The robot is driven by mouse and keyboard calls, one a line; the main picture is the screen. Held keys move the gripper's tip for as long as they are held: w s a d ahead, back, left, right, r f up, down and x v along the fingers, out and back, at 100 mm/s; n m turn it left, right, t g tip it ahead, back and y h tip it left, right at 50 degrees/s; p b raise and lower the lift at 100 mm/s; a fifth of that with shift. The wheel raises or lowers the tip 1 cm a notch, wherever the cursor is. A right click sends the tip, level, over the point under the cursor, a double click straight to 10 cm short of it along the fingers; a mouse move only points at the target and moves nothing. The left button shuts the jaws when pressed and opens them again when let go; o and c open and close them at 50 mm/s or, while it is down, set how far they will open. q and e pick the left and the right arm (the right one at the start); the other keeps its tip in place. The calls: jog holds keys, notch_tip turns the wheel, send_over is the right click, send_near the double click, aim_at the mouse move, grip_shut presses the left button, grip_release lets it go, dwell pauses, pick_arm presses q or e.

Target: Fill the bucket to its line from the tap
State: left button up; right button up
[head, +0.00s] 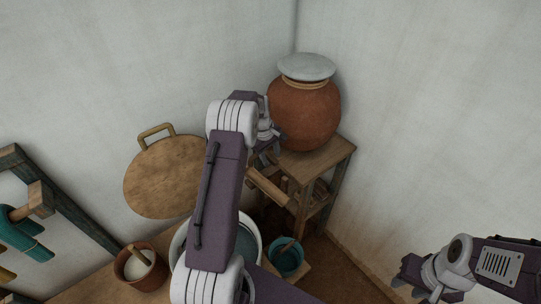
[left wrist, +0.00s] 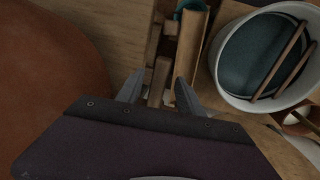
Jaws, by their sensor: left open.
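A large clay pot (head: 304,108) with a pale lid stands on a wooden stand (head: 330,160) in the corner; it also fills the left of the left wrist view (left wrist: 45,85). No tap is clearly distinguishable. A wooden spout-like piece (head: 268,188) slopes out beside the stand. A white round vessel (head: 182,240) holding teal contents is partly behind my left arm. A small teal pail-like vessel (head: 286,262) is right of it; I cannot tell which is the bucket, and no fill line shows. My left gripper (left wrist: 160,95) is open and empty beside the clay pot. My right gripper (head: 408,285) is at lower right, its jaws unclear.
Two sticks (left wrist: 285,58) lie across the white vessel. A brown pot (head: 136,272) with white contents stands at lower left. A round wooden board (head: 160,180) leans on the wall. Walls close the corner.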

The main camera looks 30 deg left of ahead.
pick_arm(q)
grip_shut()
jog(key=shift+w, duration=0.1)
dwell(1.2)
